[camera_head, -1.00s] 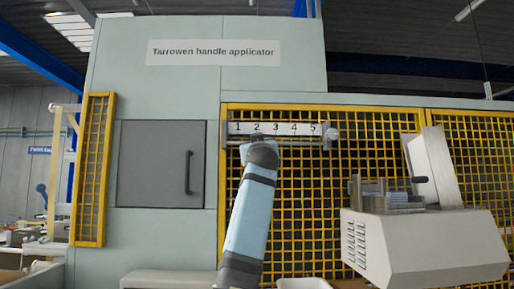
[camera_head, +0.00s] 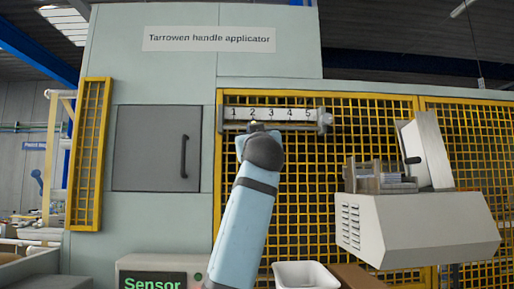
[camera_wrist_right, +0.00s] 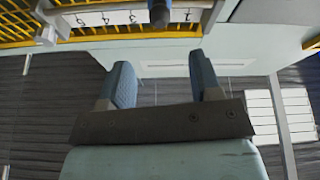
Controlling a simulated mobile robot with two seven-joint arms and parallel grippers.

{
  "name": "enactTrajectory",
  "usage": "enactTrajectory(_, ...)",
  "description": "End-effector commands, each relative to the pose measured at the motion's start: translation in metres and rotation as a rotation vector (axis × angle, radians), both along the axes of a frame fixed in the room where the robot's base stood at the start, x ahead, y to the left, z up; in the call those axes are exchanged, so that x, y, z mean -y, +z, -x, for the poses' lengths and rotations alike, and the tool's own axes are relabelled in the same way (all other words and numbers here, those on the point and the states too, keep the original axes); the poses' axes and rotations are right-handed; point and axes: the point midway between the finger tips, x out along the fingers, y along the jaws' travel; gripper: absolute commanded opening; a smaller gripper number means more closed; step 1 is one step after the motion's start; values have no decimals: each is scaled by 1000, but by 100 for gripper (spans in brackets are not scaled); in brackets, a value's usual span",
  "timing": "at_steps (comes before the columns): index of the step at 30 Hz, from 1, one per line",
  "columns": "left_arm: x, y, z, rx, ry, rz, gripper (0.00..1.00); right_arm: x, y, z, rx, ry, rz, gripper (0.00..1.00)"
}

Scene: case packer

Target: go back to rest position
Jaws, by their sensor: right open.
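My right arm rises in the middle of the head view, in front of the yellow mesh. Its gripper is hidden there behind the arm's end. In the right wrist view the right gripper (camera_wrist_right: 160,60) is open, with nothing between its two blue-grey fingers. A numbered scale bar (camera_head: 285,114), marked 1 to 5, is mounted on the mesh just above the arm's end. The bar also shows at the top of the wrist view (camera_wrist_right: 112,19), with a dark knob (camera_wrist_right: 160,13) beyond the fingertips and apart from them. My left gripper is not in view.
The pale handle applicator cabinet (camera_head: 155,75) with a grey door (camera_head: 150,148) stands at left. A grey-white machine unit (camera_head: 415,228) juts out at right. Below are a sensor box (camera_head: 150,265), a white bin (camera_head: 305,274) and a brown box (camera_head: 352,276).

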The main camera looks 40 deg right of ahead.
Motion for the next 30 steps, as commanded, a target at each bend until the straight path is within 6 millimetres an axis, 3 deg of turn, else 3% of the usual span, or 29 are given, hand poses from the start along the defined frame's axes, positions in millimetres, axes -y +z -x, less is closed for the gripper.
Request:
enactTrajectory(6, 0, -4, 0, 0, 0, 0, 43, -7, -6, 12, 0, 1, -1, 59)
enactTrajectory(23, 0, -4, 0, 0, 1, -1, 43, -7, -9, 10, -4, 1, 0, 59)
enactTrajectory(26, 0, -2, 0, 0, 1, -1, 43, -9, -27, -2, -24, 5, 9, 59)
enactTrajectory(29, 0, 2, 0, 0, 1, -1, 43, -13, -67, -24, -63, 17, 27, 59)
enactTrajectory(30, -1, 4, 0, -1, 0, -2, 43, -16, -89, -35, -83, 26, 36, 59)
